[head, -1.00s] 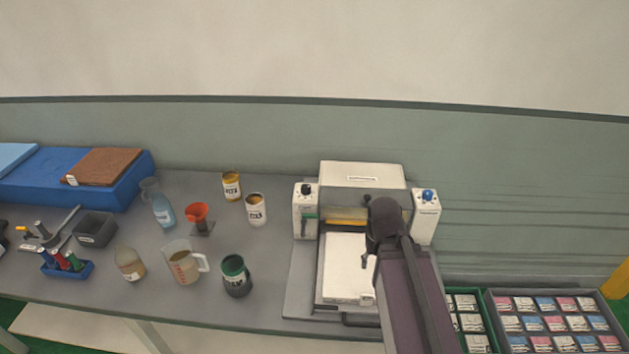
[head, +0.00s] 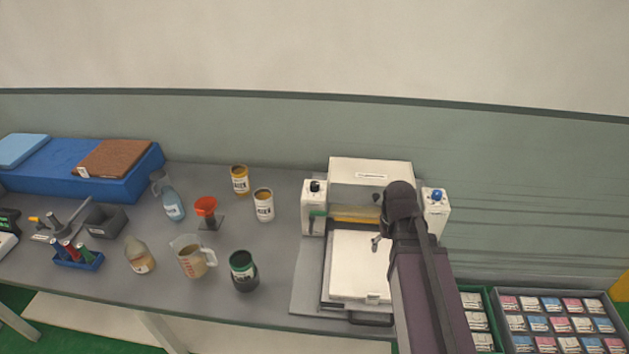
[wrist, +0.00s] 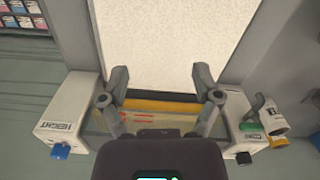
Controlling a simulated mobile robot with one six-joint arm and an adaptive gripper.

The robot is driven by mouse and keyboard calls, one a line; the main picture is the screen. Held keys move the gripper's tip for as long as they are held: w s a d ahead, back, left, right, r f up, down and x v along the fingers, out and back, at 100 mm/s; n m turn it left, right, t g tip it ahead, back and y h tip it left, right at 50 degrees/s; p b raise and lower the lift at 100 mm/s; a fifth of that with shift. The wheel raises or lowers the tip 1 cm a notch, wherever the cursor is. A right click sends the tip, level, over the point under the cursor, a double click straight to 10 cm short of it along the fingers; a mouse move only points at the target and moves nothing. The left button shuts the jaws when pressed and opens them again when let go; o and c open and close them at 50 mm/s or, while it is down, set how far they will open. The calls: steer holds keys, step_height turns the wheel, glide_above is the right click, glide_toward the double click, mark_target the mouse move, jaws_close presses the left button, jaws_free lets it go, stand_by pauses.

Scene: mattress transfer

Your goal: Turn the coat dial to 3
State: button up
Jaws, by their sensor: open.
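The white coating machine (head: 371,172) stands on the bench. Its left post carries a black dial (head: 315,186), and its right post carries a blue dial (head: 437,195). In the wrist view the blue dial (wrist: 60,151) is on a post labelled HEIGHT, so the black dial (wrist: 243,158) on the other post is probably the coat dial; its setting is too small to read. My gripper (wrist: 161,74) is open and empty above the machine's white bed (wrist: 170,45), apart from both dials. In the head view my arm hides most of it.
A green lever (head: 317,213) sits below the black dial. Crates of small packs (head: 560,325) are at lower right.

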steer(key=w+a+r+n+p, duration=0.7)
steer(key=w+a+r+p, duration=0.15)
steer(key=w, duration=0.55)
step_height(320, 180, up, 7)
steer(key=n+p, duration=0.6)
steer(key=n, duration=0.1)
glide_above(315, 183)
steer(key=shift+w+f, duration=0.15)
steer(key=shift+w, duration=0.05)
steer(key=shift+f+b, duration=0.2)
steer(key=shift+b, duration=0.15)
steer(key=f+b, duration=1.3)
steer(key=shift+s+f, duration=0.2)
steer(key=shift+s, duration=0.05)
